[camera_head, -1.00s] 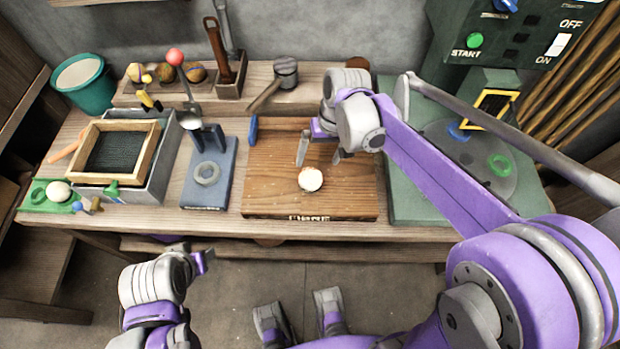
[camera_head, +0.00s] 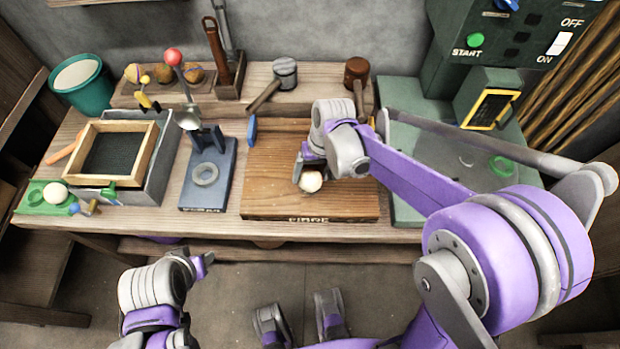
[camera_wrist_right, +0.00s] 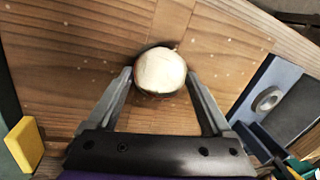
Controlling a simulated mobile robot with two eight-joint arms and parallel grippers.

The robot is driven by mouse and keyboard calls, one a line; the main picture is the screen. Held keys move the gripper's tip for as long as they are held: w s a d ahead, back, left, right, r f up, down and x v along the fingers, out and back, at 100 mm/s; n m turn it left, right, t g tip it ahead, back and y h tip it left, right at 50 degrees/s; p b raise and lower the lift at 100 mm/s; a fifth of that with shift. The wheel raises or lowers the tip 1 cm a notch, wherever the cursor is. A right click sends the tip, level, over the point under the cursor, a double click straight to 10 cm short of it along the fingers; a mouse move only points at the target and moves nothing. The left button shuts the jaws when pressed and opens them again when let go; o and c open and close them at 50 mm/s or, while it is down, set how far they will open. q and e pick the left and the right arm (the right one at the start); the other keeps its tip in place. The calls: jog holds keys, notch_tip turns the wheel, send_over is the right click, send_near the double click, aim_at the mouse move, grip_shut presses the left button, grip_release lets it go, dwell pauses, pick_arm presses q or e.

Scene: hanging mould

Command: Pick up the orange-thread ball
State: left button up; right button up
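A cream-white ball (camera_head: 311,181) sits on the wooden board (camera_head: 275,190) marked with lettering on its front edge. It also shows in the right wrist view (camera_wrist_right: 160,70), with a darker brownish underside; I cannot make out orange thread on it. My right gripper (camera_head: 312,172) is over the board, and in the wrist view its fingers (camera_wrist_right: 159,76) stand open on either side of the ball, very close to it. Several brownish-orange balls (camera_head: 195,75) sit in the rack at the back left. My left gripper (camera_head: 206,260) is low, in front of the table; its opening is unclear.
A blue stand (camera_head: 225,190) with a grey ring is left of the board. A framed tray (camera_head: 150,165), a teal bucket (camera_head: 95,90) and a green tray with a pale ball (camera_head: 35,207) lie farther left. A mallet (camera_head: 265,95) is behind; a green machine (camera_head: 410,200) is right.

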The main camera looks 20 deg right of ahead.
jog(key=c, duration=1)
jog(key=shift+r, duration=0.1)
